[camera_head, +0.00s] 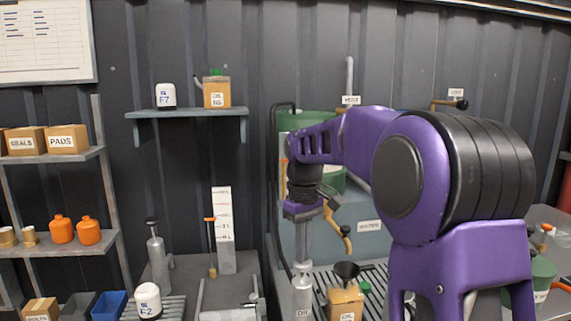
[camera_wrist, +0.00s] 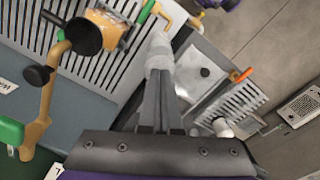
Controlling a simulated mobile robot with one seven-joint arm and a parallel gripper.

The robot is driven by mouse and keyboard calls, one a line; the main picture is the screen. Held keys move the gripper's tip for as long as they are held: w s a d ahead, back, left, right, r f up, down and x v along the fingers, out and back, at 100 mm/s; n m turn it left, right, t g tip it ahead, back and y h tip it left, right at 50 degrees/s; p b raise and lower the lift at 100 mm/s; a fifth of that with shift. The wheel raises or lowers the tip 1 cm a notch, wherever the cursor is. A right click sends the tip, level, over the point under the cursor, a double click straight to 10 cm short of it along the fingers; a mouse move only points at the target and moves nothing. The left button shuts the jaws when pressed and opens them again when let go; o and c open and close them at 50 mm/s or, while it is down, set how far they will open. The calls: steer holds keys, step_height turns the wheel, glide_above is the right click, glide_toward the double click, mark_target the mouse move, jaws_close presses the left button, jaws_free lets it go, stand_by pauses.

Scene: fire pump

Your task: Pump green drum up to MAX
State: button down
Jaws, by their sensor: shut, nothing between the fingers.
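A green drum (camera_head: 308,119) stands against the back wall in the head view, largely hidden behind my arm; no MAX mark on it is readable. My gripper (camera_head: 302,258) points down in front of the blue-grey cabinet. In the wrist view its fingers (camera_wrist: 158,88) are together and empty. A pale grey cylinder (camera_wrist: 159,55) lies just beyond the fingertips; I cannot tell whether they touch. In the head view a pale cylinder (camera_head: 302,297) stands below the gripper. A brass crank handle (camera_head: 341,232) sits right of the gripper; it also shows in the wrist view (camera_wrist: 46,103) with black knobs.
A yellow can (camera_head: 345,303) with a black funnel (camera_head: 347,270) stands on the slatted grating (camera_head: 378,278). A black hose (camera_head: 274,190) runs left of the cabinet. A grey bench at left holds a white scale (camera_head: 224,230) and a hand pump (camera_head: 157,258). A green container (camera_head: 541,272) is at right.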

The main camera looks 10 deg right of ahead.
steer(key=shift+f+b, duration=0.8)
steer(key=shift+f, duration=0.9)
steer(key=shift+r, duration=0.1)
steer(key=shift+r+p, duration=1.9)
steer(key=shift+r, duration=1.4)
steer(key=shift+f, duration=0.1)
